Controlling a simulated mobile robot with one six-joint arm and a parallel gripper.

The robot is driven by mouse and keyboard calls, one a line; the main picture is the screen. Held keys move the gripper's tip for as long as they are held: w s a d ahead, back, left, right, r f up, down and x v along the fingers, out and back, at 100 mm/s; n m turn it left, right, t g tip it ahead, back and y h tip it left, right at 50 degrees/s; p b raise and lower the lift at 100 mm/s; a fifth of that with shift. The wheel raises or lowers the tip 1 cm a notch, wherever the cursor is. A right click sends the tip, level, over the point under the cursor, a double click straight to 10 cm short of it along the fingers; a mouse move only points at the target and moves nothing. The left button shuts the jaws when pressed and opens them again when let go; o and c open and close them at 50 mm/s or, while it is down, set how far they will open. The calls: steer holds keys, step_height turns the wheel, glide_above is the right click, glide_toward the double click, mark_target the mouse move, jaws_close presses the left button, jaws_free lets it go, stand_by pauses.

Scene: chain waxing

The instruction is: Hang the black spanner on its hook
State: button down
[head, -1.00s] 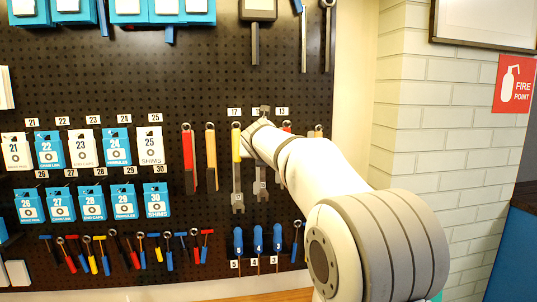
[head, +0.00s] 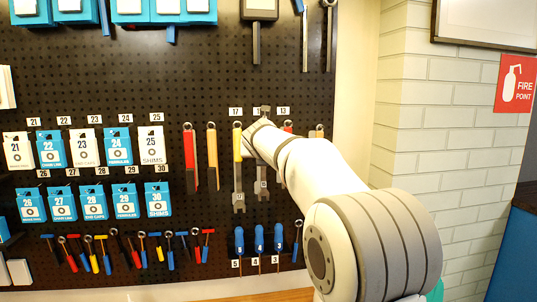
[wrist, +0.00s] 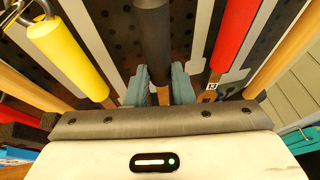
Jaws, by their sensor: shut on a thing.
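The black spanner shows in the wrist view as a thick black handle (wrist: 153,40) between my gripper's blue-grey fingers (wrist: 161,84). My gripper is shut on it. In the head view my gripper (head: 259,133) is up at the pegboard, between a yellow-handled spanner (head: 237,145) and a red-handled one. The held spanner's grey open jaw (head: 261,186) hangs upright below my gripper. The handle's top end and its hook are hidden, so I cannot tell whether they touch.
Hung tools stand close on both sides, with the yellow handle (wrist: 70,50) at left and the red handle (wrist: 234,35) at right in the wrist view. Blue-handled tools (head: 259,239) hang below.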

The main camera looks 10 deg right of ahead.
steer(key=c, duration=1.2)
jaws_free()
steer(key=shift+o, duration=0.2)
steer(key=v, duration=0.9)
stand_by(0.4)
